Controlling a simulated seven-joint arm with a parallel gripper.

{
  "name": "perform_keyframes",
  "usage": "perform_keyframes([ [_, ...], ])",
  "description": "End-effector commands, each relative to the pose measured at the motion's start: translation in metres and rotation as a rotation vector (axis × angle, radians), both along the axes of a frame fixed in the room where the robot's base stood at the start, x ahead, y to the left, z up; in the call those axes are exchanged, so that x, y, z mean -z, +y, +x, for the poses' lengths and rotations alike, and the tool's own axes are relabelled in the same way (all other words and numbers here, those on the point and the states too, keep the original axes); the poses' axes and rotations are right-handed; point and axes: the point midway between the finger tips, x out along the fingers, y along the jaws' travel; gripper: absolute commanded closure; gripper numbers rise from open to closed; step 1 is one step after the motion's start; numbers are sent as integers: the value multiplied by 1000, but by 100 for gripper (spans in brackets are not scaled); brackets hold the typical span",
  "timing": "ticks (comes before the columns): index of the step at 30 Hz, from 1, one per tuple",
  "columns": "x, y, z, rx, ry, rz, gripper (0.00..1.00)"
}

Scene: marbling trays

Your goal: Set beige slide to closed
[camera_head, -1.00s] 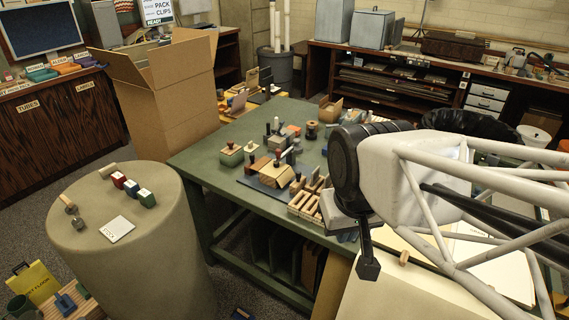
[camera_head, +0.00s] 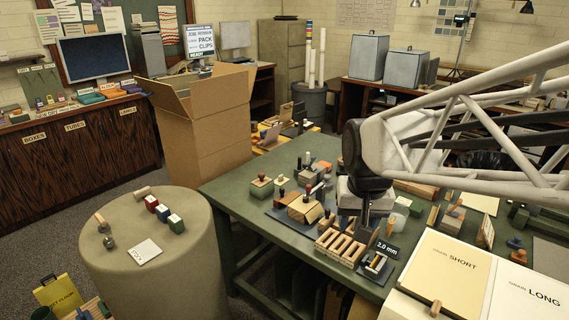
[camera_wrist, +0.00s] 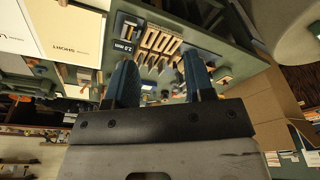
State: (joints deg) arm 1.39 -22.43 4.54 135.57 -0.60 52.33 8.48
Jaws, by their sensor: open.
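I cannot tell for sure which piece is the beige slide. A beige sloped block (camera_head: 305,209) sits on a dark blue mat on the green table, left of my gripper in the head view. A pale slotted wooden rack (camera_head: 340,246) lies in front of it and also shows in the wrist view (camera_wrist: 160,42). My gripper (camera_head: 363,238) hangs over the table near the rack's right end, with its fingers pointing down. In the wrist view the two blue fingers of my gripper (camera_wrist: 162,72) stand apart, with nothing held between them.
A "2.0 mm" sign (camera_head: 387,249) and a small dark tray (camera_head: 375,266) stand right of the rack. Grain boards (camera_head: 447,262) lie at the front right. Several small blocks and stamps crowd the table. A round pedestal (camera_head: 125,275) and cardboard box (camera_head: 205,125) are left.

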Motion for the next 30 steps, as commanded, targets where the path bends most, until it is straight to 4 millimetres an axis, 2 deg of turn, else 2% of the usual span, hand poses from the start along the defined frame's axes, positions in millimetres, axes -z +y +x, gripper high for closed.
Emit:
perform_keyframes([
  [1,1,-1,12,11,7,2,51],
  [14,17,-9,103,113,46,17,51],
  [30,64,-23,218,242,95,32,51],
])
